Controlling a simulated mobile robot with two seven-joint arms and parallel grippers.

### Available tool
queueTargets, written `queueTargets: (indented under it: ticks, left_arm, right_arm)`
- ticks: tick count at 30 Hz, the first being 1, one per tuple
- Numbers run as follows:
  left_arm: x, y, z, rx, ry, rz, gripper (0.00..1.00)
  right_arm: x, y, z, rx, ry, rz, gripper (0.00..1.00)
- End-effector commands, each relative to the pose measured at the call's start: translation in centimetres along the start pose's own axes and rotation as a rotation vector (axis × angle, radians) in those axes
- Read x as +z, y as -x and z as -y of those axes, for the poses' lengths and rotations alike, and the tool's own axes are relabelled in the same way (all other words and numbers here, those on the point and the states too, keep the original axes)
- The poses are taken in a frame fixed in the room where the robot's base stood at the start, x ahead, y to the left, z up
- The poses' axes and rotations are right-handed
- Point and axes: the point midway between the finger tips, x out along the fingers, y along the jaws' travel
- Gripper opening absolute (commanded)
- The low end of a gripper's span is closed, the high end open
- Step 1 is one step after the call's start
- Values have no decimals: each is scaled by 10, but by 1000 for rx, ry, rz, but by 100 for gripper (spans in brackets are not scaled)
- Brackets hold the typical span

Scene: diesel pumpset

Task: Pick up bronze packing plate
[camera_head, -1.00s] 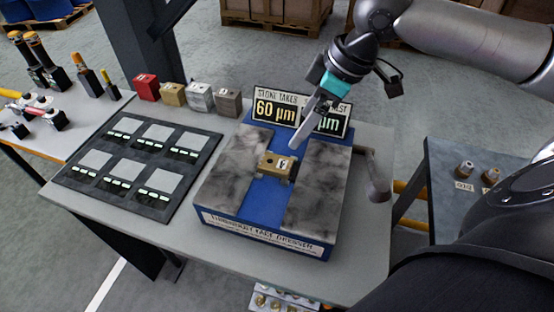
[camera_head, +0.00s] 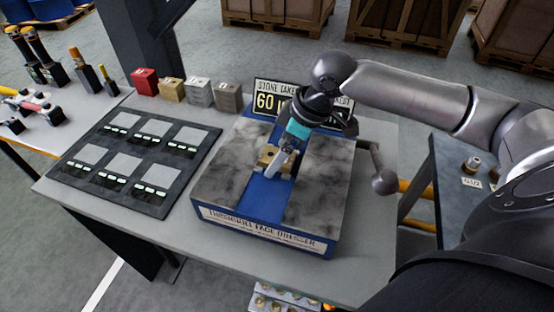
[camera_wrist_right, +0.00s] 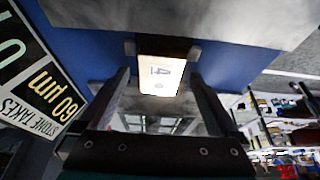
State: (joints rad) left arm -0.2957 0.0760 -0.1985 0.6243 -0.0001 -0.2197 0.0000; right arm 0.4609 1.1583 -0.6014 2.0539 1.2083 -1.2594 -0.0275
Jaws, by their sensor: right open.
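A bronze-coloured block, which looks like the bronze packing plate (camera_head: 266,156), sits in the blue channel between the two grey marbled stones of the thrust face dresser (camera_head: 222,160). In the right wrist view the plate (camera_wrist_right: 161,72) is brightly lit, with a numbered label facing the camera. My right gripper (camera_head: 281,165) is over the plate and partly covers it in the head view. In the right wrist view my open fingers (camera_wrist_right: 160,78) stand on either side of the plate. I cannot tell if they touch it. My left gripper is not in view.
A "60 µm" sign (camera_head: 266,102) stands behind the dresser, close to my right arm. A ball-ended lever (camera_head: 385,180) is at its right. Red (camera_head: 145,82), tan (camera_head: 171,89) and grey blocks stand behind left. A dark tray (camera_head: 130,150) with several pads lies left.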

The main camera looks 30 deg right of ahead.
Motion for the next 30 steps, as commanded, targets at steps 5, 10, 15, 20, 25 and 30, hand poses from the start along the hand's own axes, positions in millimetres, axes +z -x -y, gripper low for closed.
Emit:
queueTargets:
  ticks: [5, 10, 15, 20, 25, 30]
  left_arm:
    - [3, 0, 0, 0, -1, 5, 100]
    - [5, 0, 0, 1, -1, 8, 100]
    - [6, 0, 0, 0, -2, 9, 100]
    - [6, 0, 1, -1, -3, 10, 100]
    - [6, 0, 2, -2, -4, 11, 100]
    - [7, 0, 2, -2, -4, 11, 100]
  right_arm:
    - [0, 0, 0, 1, 1, -1, 98]
    - [0, 0, 0, 1, 1, -1, 80]
    - [0, 0, 0, 1, 1, 0, 60]
    - [0, 0, 0, 0, 1, 0, 42]
    - [0, 0, 0, 0, 1, 0, 23]
    - [0, 0, 0, 0, 1, 0, 4]
